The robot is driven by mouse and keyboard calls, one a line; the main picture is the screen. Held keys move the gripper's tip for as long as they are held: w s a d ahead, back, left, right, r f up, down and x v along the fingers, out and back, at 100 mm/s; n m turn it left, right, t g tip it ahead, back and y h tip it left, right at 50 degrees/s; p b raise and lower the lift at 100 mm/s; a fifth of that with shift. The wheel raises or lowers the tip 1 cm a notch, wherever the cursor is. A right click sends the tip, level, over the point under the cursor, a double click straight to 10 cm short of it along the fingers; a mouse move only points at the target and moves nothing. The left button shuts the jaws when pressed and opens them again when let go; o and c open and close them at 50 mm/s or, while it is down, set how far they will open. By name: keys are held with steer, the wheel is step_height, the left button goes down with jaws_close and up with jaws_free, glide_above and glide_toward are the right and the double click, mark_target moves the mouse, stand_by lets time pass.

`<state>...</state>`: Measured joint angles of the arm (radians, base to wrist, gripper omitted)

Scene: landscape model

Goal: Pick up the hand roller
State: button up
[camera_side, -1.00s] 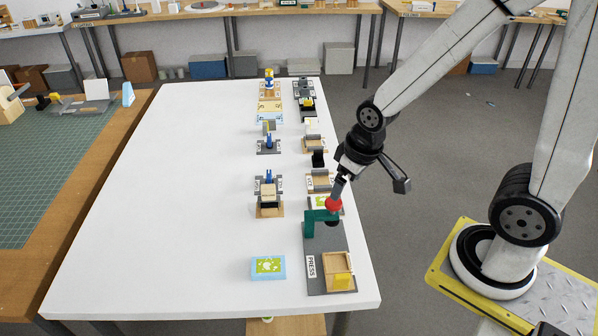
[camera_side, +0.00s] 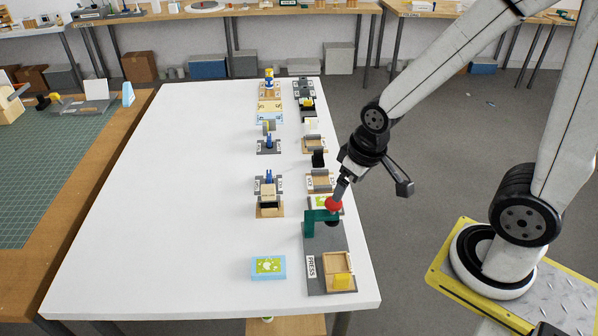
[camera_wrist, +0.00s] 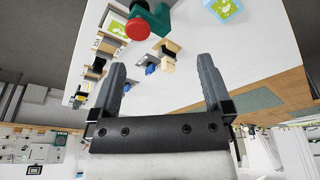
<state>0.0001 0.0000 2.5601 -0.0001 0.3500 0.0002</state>
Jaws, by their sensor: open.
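I cannot tell for sure which small item is the hand roller. Two upright blue-handled pieces stand on grey stands along the table's middle, a farther one (camera_side: 268,144) and a nearer one (camera_side: 268,179). Small blue parts also show between my fingers in the wrist view (camera_wrist: 152,69). My gripper (camera_side: 340,188) is just above the red knob (camera_side: 333,204) of the green press (camera_side: 310,222). In the wrist view, my gripper (camera_wrist: 163,78) has its two fingers wide apart with nothing held between them. The red knob also shows there (camera_wrist: 138,29), beyond the fingertips.
The white table (camera_side: 180,200) has wide free room on its left. Several small stations run in two rows toward the back.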

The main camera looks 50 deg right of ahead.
stand_by(0.4)
steer(key=c, duration=0.3)
steer(key=n+g, duration=0.2)
steer(key=n, duration=0.7)
glide_above(268, 186)
steer(key=f, duration=0.6)
steer(key=s+f, duration=0.1)
steer(key=f, duration=0.2)
steer(key=shift+a+f, duration=0.1)
steer(key=shift+f, duration=0.3)
steer(key=shift+w+f+g, duration=0.3)
steer(key=shift+w+f, duration=0.15)
steer(key=shift+f, duration=0.1)
